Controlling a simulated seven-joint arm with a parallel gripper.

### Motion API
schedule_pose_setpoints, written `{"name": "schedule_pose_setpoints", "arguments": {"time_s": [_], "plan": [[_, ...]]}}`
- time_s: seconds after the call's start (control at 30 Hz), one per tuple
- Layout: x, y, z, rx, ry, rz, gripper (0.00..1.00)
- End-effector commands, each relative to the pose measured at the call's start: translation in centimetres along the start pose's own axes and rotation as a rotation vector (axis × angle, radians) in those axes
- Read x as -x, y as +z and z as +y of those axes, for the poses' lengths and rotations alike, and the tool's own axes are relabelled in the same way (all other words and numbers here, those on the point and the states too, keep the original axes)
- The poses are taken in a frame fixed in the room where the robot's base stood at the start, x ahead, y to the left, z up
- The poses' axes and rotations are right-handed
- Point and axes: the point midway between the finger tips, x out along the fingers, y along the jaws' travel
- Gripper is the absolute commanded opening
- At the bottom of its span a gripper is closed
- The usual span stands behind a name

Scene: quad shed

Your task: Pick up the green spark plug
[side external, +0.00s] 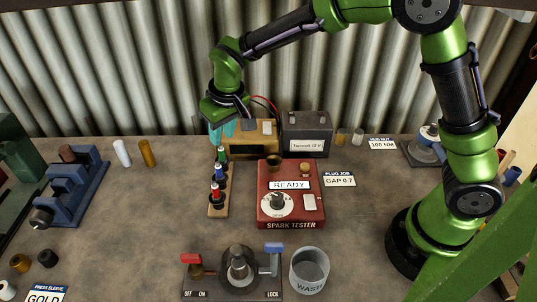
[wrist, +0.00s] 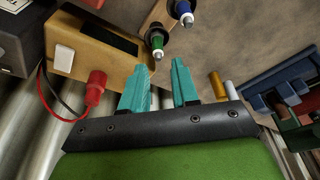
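The green spark plug (side external: 221,154) stands at the far end of a small wooden rack (side external: 218,208), behind a blue plug (side external: 219,172) and a red plug (side external: 215,192). In the wrist view the green plug (wrist: 157,42) shows just beyond the fingertips, with the blue plug (wrist: 184,14) up and right of it. My gripper (wrist: 160,65) has two teal fingers standing apart with nothing between them. In the side view my gripper (side external: 218,132) hangs behind the rack, above and beyond the green plug, apart from it.
A tan box (side external: 265,130) with red and black leads and a dark battery (side external: 306,135) stand close right of my gripper. The red spark tester (side external: 290,213) sits right of the rack. Switches and a waste cup (side external: 310,270) are in front.

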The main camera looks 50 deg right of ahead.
Motion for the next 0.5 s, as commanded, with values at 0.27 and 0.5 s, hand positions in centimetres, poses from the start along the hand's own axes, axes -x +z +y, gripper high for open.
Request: {"name": "schedule_pose_setpoints", "arguments": {"time_s": [0.27, 0.5], "plan": [[-2.4, 0.0, 0.1, -0.001, 0.000, -0.001, 0.29], [-5.9, -0.2, 0.4, -0.001, 0.001, -0.003, 0.29]]}}
